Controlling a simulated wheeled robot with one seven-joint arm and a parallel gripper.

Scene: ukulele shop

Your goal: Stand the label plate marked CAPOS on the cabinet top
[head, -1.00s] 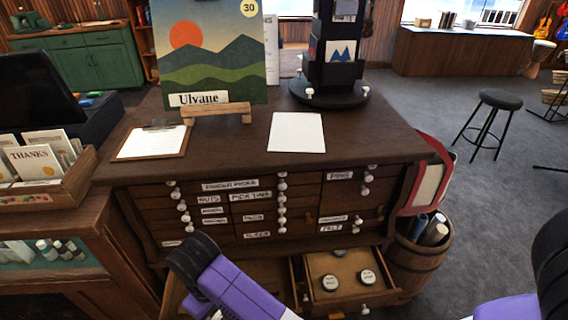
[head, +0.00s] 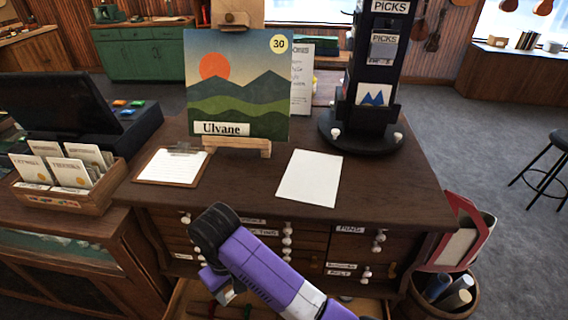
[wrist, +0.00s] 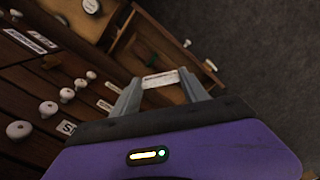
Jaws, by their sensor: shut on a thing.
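In the wrist view my gripper (wrist: 162,84) is shut on a small pale label plate (wrist: 161,79), held across between the two fingertips. Its lettering is too blurred to read. An open drawer shows behind it in that view. In the head view the dark wooden cabinet top (head: 390,188) is in front of me. My purple arm reaches over the cabinet front, below the top. The plate cannot be made out in the head view.
A landscape picture (head: 238,85) marked Ulvane stands on a small easel on the top. A clipboard (head: 172,166), a white sheet (head: 310,178) and a black picks stand (head: 375,110) also occupy it. Bare wood shows around the sheet. An open drawer (head: 180,298) juts out below.

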